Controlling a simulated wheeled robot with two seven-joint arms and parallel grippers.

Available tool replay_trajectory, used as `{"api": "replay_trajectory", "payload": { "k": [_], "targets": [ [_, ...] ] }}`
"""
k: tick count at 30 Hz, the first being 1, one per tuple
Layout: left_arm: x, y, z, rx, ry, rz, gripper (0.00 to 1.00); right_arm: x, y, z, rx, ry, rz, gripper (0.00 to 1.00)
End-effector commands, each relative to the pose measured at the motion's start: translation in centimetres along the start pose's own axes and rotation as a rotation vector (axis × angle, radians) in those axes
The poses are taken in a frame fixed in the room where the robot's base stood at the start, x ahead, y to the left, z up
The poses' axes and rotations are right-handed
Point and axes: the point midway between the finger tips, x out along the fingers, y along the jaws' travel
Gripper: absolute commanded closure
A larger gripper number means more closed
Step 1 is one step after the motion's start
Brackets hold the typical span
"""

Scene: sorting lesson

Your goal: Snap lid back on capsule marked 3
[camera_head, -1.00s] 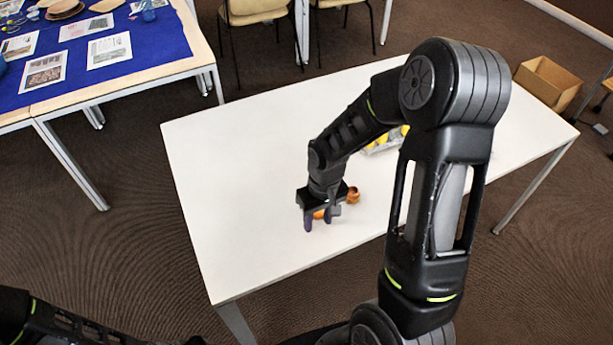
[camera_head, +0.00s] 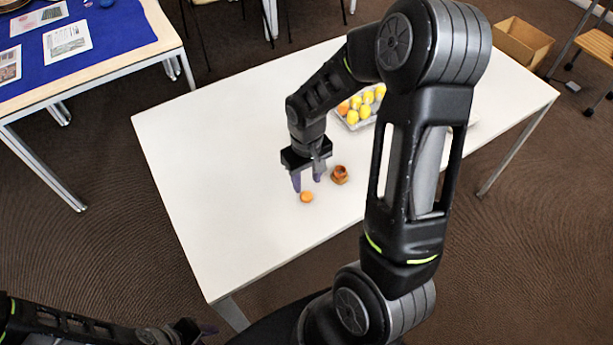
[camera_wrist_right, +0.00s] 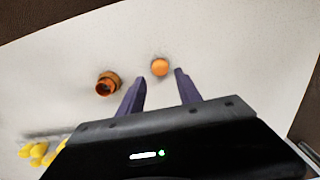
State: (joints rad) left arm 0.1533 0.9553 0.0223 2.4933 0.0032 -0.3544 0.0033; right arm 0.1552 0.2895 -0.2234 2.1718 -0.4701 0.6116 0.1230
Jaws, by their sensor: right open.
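An orange rounded piece (camera_head: 306,197), which looks like the capsule's lid, lies on the white table (camera_head: 230,140). A brown-orange open capsule (camera_head: 340,174) stands just right of it; no number is readable. My right gripper (camera_head: 307,183) is open and empty, its fingertips just behind the orange piece in the head view. In the right wrist view the orange piece (camera_wrist_right: 160,68) is ahead of and between the fingers (camera_wrist_right: 160,85), and the capsule (camera_wrist_right: 108,84) is left of them, its dark opening showing. My left gripper (camera_head: 195,332) is at the bottom edge, off the table; its jaws are unclear.
A clear tray (camera_head: 352,124) of yellow and orange pieces (camera_head: 364,111) stands farther back, partly behind my right arm. A blue-covered table (camera_head: 100,62) is at upper left, and a cardboard box (camera_head: 523,42) is at upper right. The white table's left part is bare.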

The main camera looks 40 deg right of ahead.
Motion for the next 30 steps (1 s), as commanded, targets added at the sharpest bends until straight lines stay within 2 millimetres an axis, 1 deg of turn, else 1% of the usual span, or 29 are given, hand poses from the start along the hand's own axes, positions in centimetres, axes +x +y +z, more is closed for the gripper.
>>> {"api": "replay_trajectory", "payload": {
  "k": [1, 9, 13, 18, 28, 30],
  "targets": [
    [0.7, -0.2, 0.0, 0.001, 0.001, 0.001, 0.63, 0.9, 0.0, 0.0, 0.000, -0.001, 0.000, 0.59],
    [2.8, -0.9, -0.3, 0.005, 0.006, 0.007, 0.63, 4.0, 0.0, 0.0, 0.000, 0.000, 0.000, 0.59],
    [3.7, -1.2, -0.3, 0.005, 0.007, 0.007, 0.63, 5.1, 0.0, 0.0, 0.000, 0.000, 0.000, 0.59],
    [4.2, -1.4, -0.3, 0.005, 0.008, 0.007, 0.63, 5.7, 0.0, 0.0, 0.000, 0.000, 0.000, 0.59],
    [4.2, -1.4, -0.3, 0.005, 0.008, 0.007, 0.63, 5.7, 0.0, 0.0, 0.000, 0.000, 0.000, 0.59],
    [4.2, -1.4, -0.3, 0.005, 0.008, 0.007, 0.63, 5.7, 0.0, 0.0, 0.000, 0.000, 0.000, 0.65]
  ]
}}
